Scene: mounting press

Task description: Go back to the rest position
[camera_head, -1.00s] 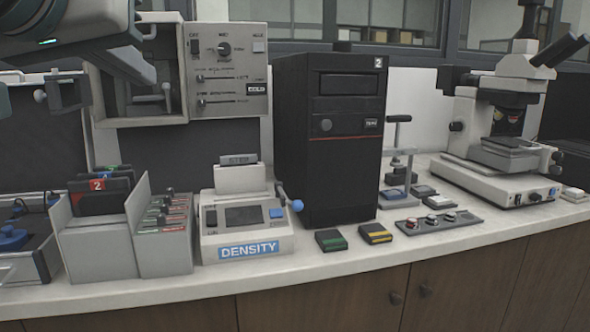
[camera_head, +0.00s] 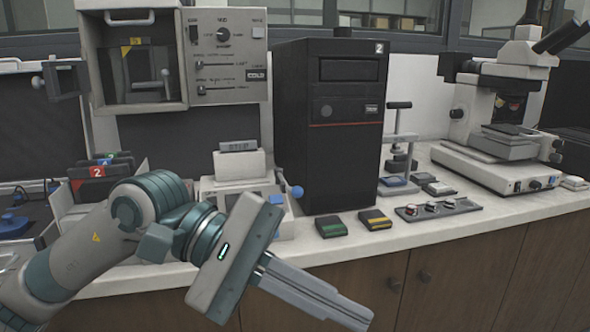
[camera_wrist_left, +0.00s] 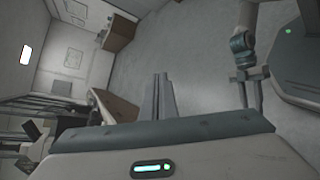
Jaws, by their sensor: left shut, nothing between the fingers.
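My left gripper (camera_head: 350,314) is in front of the bench in the head view, below the counter edge, with its fingers pointing down and to the right. Its fingers lie together, with nothing between them. The wrist view shows the same closed fingers (camera_wrist_left: 162,82) over bare floor. A jointed arm with a teal band, likely my right one, shows at the upper right of the wrist view, with its gripper (camera_wrist_left: 254,92) hanging down; whether that is open or shut is unclear. My right gripper is not in the head view.
The counter (camera_head: 330,252) runs behind my left arm. My arm partly hides the density device (camera_head: 237,166) and card holder (camera_head: 62,205). A black tower (camera_head: 330,150), green block (camera_head: 331,226), yellow-striped block (camera_head: 375,219) and microscope (camera_head: 500,165) stand clear. Floor (camera_wrist_left: 185,60) is open.

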